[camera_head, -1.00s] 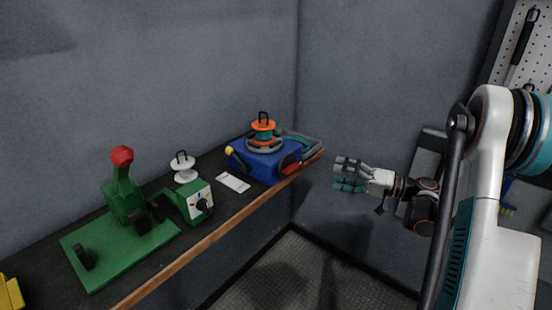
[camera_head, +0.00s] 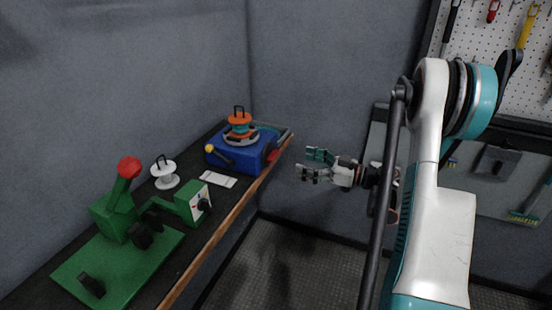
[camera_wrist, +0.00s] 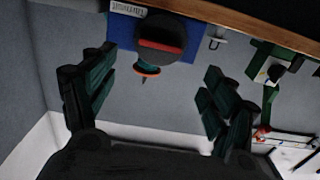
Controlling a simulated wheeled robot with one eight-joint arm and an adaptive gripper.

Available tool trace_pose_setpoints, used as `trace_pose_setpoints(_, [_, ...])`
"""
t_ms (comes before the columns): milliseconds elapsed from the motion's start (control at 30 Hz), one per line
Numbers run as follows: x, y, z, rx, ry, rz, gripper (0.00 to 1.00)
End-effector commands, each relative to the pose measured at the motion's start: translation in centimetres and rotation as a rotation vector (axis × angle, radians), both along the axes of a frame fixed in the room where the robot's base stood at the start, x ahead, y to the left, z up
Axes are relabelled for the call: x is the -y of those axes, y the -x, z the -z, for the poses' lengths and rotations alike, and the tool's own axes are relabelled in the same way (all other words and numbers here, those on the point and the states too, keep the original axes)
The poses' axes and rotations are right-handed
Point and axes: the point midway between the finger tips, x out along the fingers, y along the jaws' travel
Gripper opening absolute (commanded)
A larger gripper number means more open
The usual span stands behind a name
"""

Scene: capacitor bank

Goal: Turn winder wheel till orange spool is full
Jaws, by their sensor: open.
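The blue winder (camera_head: 236,158) stands at the far end of the workbench in the head view. The orange spool (camera_head: 240,119) is on its top, with a teal band around its middle. A red and dark wheel (camera_head: 272,155) is on the winder's right side. The wheel shows in the wrist view (camera_wrist: 160,36), with the winder's blue body behind it. My gripper (camera_head: 308,164) is open and empty, to the right of the winder and past the bench edge, apart from the wheel. In the wrist view its spread fingers (camera_wrist: 155,95) frame the wheel area.
A green press (camera_head: 120,215) with a red knob stands at the near left of the bench. A white spool (camera_head: 165,172), a green control box (camera_head: 192,203) and a white card (camera_head: 218,180) lie between. The wooden bench edge (camera_head: 225,225) runs diagonally. Tool pegboard (camera_head: 495,60) is at right.

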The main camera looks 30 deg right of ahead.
Motion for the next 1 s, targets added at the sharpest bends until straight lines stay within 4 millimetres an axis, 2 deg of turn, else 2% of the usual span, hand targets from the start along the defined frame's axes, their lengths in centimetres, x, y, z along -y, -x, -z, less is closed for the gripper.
trace_pose_setpoints(300, [-4.0,-4.9,0.2,-0.001,-0.001,-0.003,0.78])
trace_pose_setpoints(500, [-5.6,-7.0,0.1,-0.001,-0.002,-0.002,0.78])
trace_pose_setpoints(700, [-6.2,-7.9,0.0,-0.001,-0.002,0.0,0.78])
trace_pose_setpoints(967, [-6.2,-7.9,0.0,-0.001,-0.002,0.0,0.78])
trace_pose_setpoints(1000, [-6.2,-7.9,0.0,-0.001,-0.002,0.0,0.69])
